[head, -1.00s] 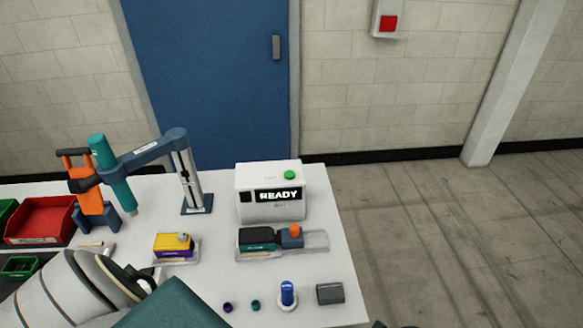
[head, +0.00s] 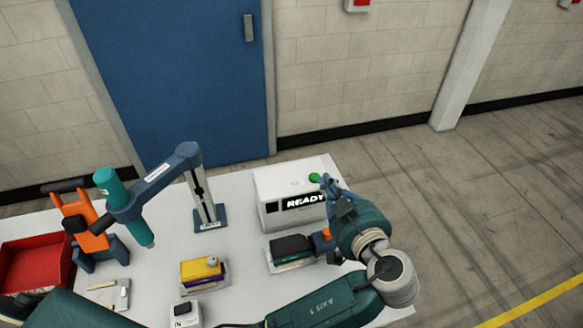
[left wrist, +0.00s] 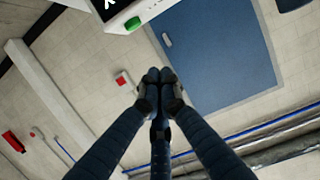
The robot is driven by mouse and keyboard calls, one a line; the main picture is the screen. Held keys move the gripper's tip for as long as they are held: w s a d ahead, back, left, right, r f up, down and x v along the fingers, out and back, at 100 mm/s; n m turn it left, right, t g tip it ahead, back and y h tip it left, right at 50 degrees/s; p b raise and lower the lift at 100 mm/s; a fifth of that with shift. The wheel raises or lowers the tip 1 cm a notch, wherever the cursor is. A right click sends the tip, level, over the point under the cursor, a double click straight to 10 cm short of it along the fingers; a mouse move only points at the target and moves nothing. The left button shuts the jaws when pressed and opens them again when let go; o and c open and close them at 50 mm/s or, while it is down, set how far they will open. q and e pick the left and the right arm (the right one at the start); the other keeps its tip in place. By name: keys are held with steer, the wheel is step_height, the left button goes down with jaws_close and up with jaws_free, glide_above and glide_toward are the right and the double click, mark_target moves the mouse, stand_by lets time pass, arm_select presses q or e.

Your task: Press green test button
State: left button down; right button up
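The green button (head: 314,177) is on top of a white tester box (head: 284,197) whose front display reads READY. My left gripper (head: 325,182) is at the box's right side, its blue fingers close beside the button in the head view. I cannot tell whether they touch it. In the left wrist view the fingertips (left wrist: 160,77) are together with nothing seen between them. The green button (left wrist: 132,24) shows there above and left of the fingertips, apart from them in the picture. My right gripper is not in view.
A black and teal part with an orange knob (head: 292,247) lies in front of the box, partly behind my arm. A yellow and purple block (head: 200,269), a jointed arm stand (head: 205,200), an orange tool (head: 85,228) and a red bin (head: 40,255) are left. A blue door (head: 175,80) stands behind.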

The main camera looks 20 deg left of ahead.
arm_select(q)
steer(key=d, duration=0.2)
glide_above(315, 177)
steer(key=s+d, duration=0.1)
steer(key=s, duration=0.1)
step_height(315, 177, down, 2)
steer(key=shift+f+b, duration=0.2)
steer(key=shift+b, duration=0.2)
steer(key=f, duration=0.1)
steer(key=f+b, duration=0.1)
steer(key=shift+w+a+f, duration=0.2)
steer(key=shift+f, duration=0.15)
steer(key=shift+s+d+f+b, duration=0.1)
steer(key=shift+f+b, duration=0.35)
steer(key=shift+f, duration=0.25)
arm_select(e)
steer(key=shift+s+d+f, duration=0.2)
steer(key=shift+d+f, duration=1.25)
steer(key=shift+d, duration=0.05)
